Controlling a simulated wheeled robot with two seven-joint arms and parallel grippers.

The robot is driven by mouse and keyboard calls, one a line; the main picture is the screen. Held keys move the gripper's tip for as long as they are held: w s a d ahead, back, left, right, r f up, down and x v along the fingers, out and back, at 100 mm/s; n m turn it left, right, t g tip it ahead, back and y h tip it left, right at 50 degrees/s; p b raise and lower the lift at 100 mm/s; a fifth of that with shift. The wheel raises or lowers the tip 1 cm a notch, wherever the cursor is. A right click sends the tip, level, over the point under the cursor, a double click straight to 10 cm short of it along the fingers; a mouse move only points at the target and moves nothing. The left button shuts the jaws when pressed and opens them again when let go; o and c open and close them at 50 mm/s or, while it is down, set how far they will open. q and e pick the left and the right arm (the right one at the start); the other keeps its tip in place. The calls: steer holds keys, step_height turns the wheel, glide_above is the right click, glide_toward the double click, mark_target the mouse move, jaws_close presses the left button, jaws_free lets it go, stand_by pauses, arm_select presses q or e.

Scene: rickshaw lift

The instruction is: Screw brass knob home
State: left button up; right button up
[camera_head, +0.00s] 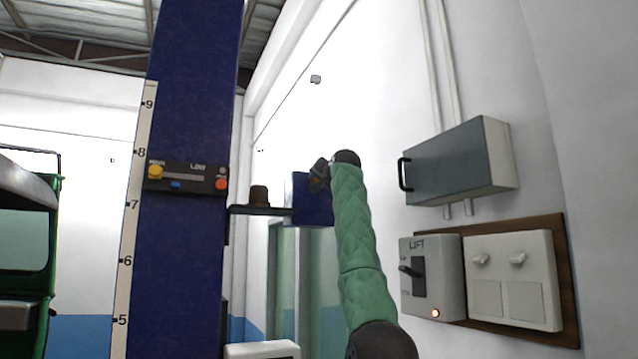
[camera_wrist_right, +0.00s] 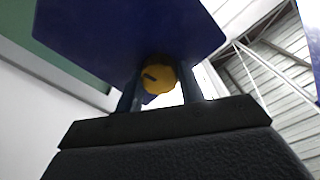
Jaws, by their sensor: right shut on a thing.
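The brass knob (camera_wrist_right: 159,78) shows in the right wrist view as a round yellow-gold piece with a dark slot, against the underside of a blue block (camera_wrist_right: 125,30). My right gripper (camera_wrist_right: 161,88) is shut on it, one finger on each side. In the head view my right gripper (camera_head: 319,176) is at the blue block (camera_head: 309,208), beside the blue column; the knob is hidden there behind the gripper and arm. I cannot tell how deep the knob sits. My left gripper is not in view.
The blue column (camera_head: 185,260) carries a height scale and a small control panel (camera_head: 188,178). A dark arm (camera_head: 260,210) with a brown pad juts from it. On the right wall are a grey cabinet (camera_head: 450,165) and a LIFT switch box (camera_head: 432,250) with a lit red lamp.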

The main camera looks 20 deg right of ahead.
arm_select(q)
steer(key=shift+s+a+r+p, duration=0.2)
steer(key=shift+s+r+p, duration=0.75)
steer(key=shift+p, duration=0.35)
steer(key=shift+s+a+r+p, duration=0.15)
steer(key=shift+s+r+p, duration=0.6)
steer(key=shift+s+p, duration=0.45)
arm_select(e)
steer(key=shift+w+f+m+y, duration=0.1)
steer(key=shift+m+y, duration=0.05)
steer(key=shift+m, duration=4.1)
steer(key=shift+s+f+m+y, duration=0.1)
steer(key=shift+m+y, duration=0.1)
steer(key=shift+m, duration=4)
steer(key=shift+w+f+m+y, duration=0.1)
steer(key=shift+m+y, duration=0.05)
steer(key=shift+m, duration=4.1)
